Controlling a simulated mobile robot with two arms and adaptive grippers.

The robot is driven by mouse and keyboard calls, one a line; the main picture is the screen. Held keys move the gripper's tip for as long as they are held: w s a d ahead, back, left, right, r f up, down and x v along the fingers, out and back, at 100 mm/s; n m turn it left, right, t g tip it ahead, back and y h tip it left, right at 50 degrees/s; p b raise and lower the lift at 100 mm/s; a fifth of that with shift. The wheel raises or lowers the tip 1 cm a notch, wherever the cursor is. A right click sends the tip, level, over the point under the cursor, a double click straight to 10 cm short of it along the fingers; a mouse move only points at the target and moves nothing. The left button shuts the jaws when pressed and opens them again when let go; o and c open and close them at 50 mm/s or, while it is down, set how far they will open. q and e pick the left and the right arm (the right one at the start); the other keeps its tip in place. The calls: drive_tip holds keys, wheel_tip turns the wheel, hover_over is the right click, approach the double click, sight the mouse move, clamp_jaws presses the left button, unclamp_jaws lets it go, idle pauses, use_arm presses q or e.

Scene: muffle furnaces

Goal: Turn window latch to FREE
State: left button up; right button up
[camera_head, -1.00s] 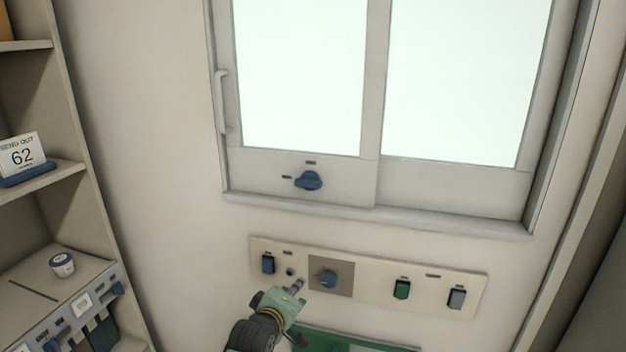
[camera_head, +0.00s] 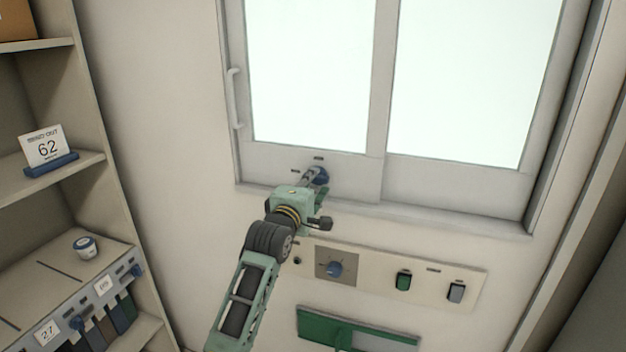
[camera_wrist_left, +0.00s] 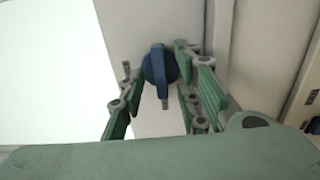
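The blue window latch (camera_head: 320,176) is a round knob with a raised grip bar on the lower left frame of the window (camera_head: 310,75). It shows more fully in the left wrist view (camera_wrist_left: 158,67). Two small dark marks (camera_head: 318,158) sit on the frame above it and to its left. My left gripper (camera_head: 316,181) is at the latch and covers part of it in the head view. In the left wrist view its green fingers (camera_wrist_left: 157,85) are spread, one on each side of the latch, with gaps visible. My right gripper is not in view.
Shelves (camera_head: 75,160) with a 62 sign stand at the left. The window sill (camera_head: 440,217) juts out slightly.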

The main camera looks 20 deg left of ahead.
use_arm(q)
drive_tip(key=shift+w, duration=0.45)
clamp_jaws()
